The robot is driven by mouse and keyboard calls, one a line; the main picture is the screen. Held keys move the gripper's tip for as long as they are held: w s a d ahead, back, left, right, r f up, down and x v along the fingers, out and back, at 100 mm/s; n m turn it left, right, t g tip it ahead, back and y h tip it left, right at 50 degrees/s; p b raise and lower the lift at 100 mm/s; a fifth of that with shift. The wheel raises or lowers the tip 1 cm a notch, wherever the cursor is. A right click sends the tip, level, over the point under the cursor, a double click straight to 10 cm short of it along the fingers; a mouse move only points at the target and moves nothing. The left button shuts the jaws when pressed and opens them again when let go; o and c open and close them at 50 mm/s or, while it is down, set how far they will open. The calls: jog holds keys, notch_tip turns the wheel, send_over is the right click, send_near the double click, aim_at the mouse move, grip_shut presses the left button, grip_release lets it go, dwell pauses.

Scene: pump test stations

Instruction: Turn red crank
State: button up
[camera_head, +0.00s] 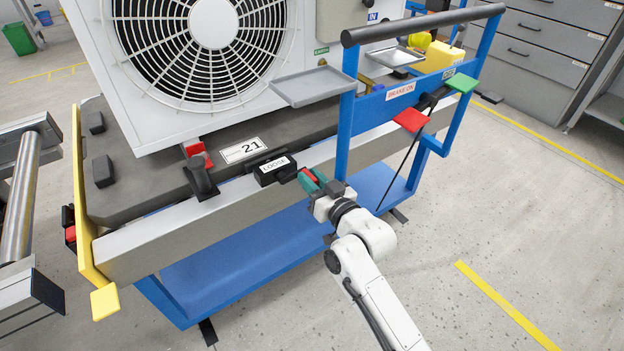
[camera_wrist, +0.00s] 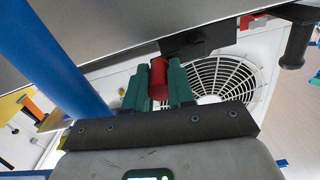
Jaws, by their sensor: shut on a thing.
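The red crank (camera_head: 309,175) sits at the side of the blue cart, just right of the black block with a "LOOSE" label (camera_head: 275,170). My gripper (camera_head: 313,181) reaches it from the lower right, and its green fingers are shut on the red handle. In the wrist view, the red handle (camera_wrist: 158,78) stands upright between the two green fingers of my gripper (camera_wrist: 159,88). A dark block (camera_wrist: 199,38) is just beyond the handle there. The fingers hide part of the crank in the head view.
A white fan unit (camera_head: 212,50) stands on the cart's grey top. The blue cart frame (camera_head: 347,120) with its dark handlebar rises close to my gripper. Red (camera_head: 411,120) and green (camera_head: 462,83) plates are at the right. The floor at lower right is clear.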

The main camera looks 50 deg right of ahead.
grip_shut()
jog(key=shift+f+m, duration=0.15)
jog(key=shift+m, duration=0.15)
jog(key=m+p, duration=0.1)
jog(key=f+m+p, duration=0.1)
jog(key=m, duration=0.1)
jog(key=shift+f+m, duration=0.25)
jog(key=shift+m, duration=0.05)
jog(key=shift+w+a+f+m+p, duration=0.1)
jog(key=shift+a+f+m+p, duration=0.25)
jog(key=shift+m, duration=0.6)
jog(key=shift+a+f+m+p, duration=0.15)
jog(key=shift+f+m, duration=0.3)
jog(key=shift+m, duration=0.45)
jog(key=shift+w+a+f+m+p, duration=0.15)
jog(key=shift+f+m+p, duration=0.2)
jog(key=shift+m, duration=0.6)
jog(key=shift+s+f, duration=0.1)
jog(key=o, duration=0.6)
grip_release()
